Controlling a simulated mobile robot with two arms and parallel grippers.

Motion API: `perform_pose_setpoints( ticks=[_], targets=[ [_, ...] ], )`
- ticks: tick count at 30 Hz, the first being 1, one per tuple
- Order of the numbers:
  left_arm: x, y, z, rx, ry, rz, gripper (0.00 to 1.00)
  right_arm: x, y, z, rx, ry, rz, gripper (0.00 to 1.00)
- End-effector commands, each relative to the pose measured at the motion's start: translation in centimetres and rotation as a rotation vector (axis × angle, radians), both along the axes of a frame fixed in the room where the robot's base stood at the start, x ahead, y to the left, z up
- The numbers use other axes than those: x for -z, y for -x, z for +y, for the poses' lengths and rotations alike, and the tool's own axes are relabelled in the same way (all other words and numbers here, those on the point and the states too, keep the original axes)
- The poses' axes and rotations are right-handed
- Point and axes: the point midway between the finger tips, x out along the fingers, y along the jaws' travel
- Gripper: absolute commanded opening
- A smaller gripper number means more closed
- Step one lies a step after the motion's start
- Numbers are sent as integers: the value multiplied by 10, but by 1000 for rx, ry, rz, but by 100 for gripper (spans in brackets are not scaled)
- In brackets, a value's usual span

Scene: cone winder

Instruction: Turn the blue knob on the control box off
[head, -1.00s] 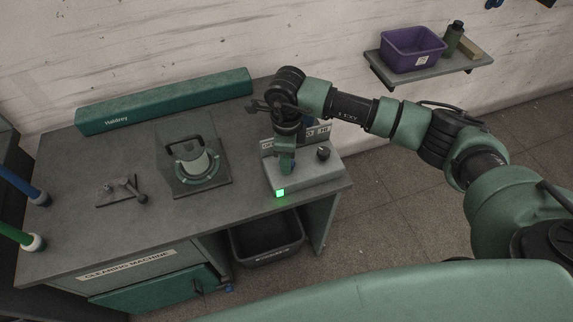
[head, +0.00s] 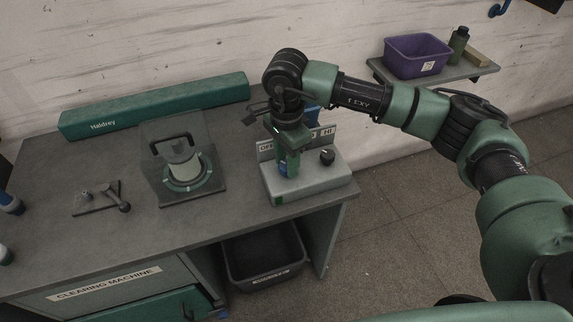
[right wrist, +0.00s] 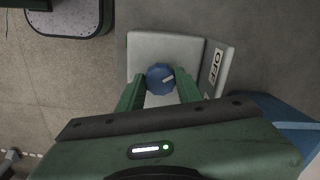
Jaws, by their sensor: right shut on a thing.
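The grey control box (head: 315,183) stands at the right end of the worktable, with a label plate along its back edge. My right gripper (head: 287,168) points down over its left part and is shut on the blue knob (right wrist: 158,79). In the right wrist view the green fingers (right wrist: 159,92) are on both sides of the knob. The knob's pale mark points right, towards the plate reading OFF (right wrist: 215,66). The small lamp (head: 279,200) on the box front looks dark green, unlit. My left gripper is not in view.
A black knob (head: 327,157) sits on the box right of my gripper. A lidded fixture (head: 208,188) and a small lever plate (head: 88,208) are further left. A black bin (head: 235,270) stands below. A wall shelf (head: 470,79) holds a purple bin (head: 416,55).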

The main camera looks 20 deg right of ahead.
Motion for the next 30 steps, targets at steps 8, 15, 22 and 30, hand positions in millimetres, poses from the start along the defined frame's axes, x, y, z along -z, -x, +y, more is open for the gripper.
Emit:
perform_pose_setpoints(
  ticks=[8, 15, 22, 30],
  targets=[
    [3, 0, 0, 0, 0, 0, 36, -2, -1, 0, -23, -2, -3, 0],
    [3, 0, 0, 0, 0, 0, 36, -2, -1, 0, -23, -2, -4, 0],
    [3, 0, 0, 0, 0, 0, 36, -1, -1, 0, -22, -1, -3, 57],
    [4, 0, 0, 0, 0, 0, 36, -6, -1, 0, -21, -2, -3, 57]
  ],
)
